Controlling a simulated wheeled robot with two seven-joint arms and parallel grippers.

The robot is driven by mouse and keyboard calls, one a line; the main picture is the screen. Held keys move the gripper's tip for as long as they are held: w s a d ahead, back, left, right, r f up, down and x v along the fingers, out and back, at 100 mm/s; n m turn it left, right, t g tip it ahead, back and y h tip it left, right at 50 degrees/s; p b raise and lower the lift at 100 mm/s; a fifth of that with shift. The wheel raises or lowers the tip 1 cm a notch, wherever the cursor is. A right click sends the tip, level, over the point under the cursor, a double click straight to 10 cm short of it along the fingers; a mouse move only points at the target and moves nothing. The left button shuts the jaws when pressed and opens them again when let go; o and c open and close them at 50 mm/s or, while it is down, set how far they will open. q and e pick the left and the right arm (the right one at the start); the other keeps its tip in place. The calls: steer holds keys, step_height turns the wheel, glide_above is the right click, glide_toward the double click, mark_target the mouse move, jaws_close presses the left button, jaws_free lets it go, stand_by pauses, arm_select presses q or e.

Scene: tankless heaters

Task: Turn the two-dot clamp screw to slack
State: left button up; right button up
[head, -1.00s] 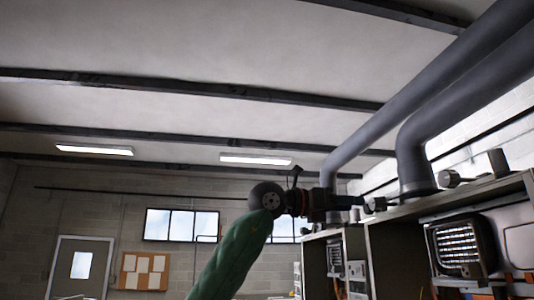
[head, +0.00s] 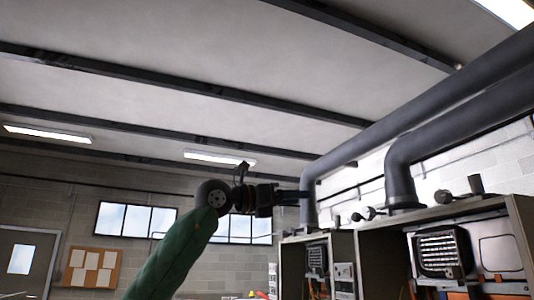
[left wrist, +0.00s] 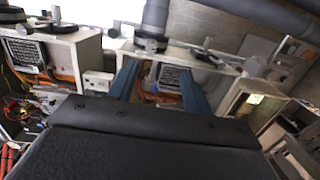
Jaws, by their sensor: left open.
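My left gripper (head: 303,195) is at the end of the green-sleeved arm, in front of the farther flue pipe in the head view. In the left wrist view its two blue-grey fingers (left wrist: 160,84) are apart with nothing between them. Dark and grey knob-like fittings stand on the heater cabinets' tops, one (head: 366,214) near the middle and one (head: 445,197) at the right. The left wrist view shows dark round fittings (left wrist: 150,43) beyond the fingers. Dot marks are too small to make out, so I cannot tell which is the two-dot clamp screw. My right gripper is not in view.
Two open-fronted heater cabinets hold grilled units, one nearer (head: 440,252) and one farther (head: 317,260). Thick grey flue pipes (head: 401,180) rise from their tops. A cork board (head: 92,267) hangs on the back wall. The air left of the cabinets looks free.

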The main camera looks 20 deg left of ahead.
arm_select(q)
steer(key=s+a+r+m+g+h, duration=0.1)
steer(key=s+r+g+h, duration=0.2)
steer(key=r+h, duration=0.5)
steer(key=shift+s+a+r, duration=0.35)
steer(key=shift+a+r, duration=0.05)
steer(key=shift+r, duration=0.45)
